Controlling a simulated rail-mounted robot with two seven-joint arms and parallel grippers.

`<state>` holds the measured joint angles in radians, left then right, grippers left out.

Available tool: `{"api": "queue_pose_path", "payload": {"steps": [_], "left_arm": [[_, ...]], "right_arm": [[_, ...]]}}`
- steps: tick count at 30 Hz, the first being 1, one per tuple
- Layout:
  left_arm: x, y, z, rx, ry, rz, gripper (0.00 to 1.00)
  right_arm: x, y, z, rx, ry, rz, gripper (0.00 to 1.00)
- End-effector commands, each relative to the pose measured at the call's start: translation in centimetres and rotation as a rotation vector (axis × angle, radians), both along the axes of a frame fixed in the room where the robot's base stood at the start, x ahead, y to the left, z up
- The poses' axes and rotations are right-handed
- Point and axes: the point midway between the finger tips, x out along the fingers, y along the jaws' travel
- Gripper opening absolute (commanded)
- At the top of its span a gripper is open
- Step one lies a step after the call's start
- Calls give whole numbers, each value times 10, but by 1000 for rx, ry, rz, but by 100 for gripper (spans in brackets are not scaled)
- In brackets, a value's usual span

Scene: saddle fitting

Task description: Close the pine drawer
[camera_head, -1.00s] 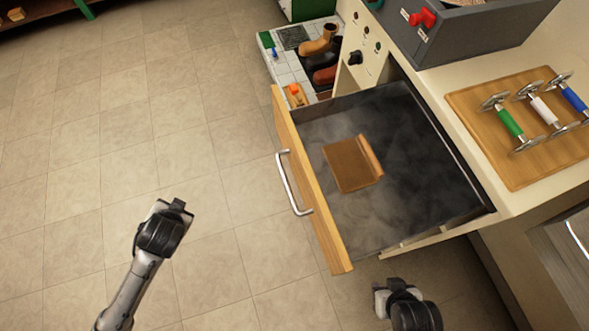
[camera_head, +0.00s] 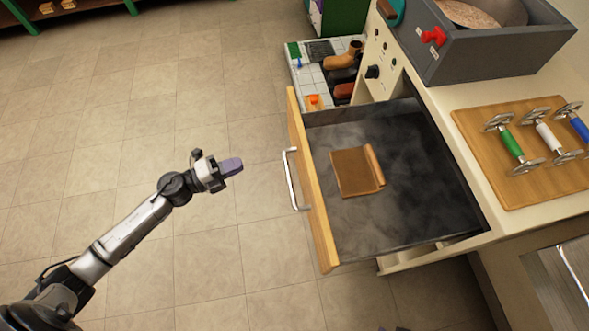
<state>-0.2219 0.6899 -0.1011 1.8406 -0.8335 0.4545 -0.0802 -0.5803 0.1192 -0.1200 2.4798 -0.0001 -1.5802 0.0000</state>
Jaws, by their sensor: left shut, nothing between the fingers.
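The pine drawer (camera_head: 313,190) stands pulled well out of the cream cabinet, with its light wooden front facing left. A metal bar handle (camera_head: 291,179) is fixed on that front. Inside the dark drawer lies a brown piece with a raised rolled edge (camera_head: 352,173). My left gripper (camera_head: 232,167) is to the left of the handle, apart from it, with its purple-grey fingers shut and empty and pointing toward the drawer front. My right gripper cannot be made out; only a small dark bit shows at the bottom edge.
A wooden board (camera_head: 515,185) with several colored-handled metal tools lies on the counter. A grey bin (camera_head: 490,45) stands behind it. A tiled shelf with boots (camera_head: 343,62) is beyond the drawer. Open tiled floor (camera_head: 130,130) lies left of the drawer.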

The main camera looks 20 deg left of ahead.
Motion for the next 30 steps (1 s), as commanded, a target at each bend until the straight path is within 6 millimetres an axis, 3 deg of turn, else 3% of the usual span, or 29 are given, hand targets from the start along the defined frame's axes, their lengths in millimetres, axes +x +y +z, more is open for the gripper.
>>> {"api": "queue_pose_path", "payload": {"steps": [6, 11, 30], "left_arm": [[-24, -24, 2, 10, -31, -209, 0], [-28, -33, 3, 7, -40, -259, 0], [33, -118, 3, 10, -45, -258, 0]], "right_arm": [[0, 1, 0, 3, -1, -1, 43], [0, 1, -1, 3, -1, -1, 43], [0, -1, -17, -4, -1, 2, 43]]}}
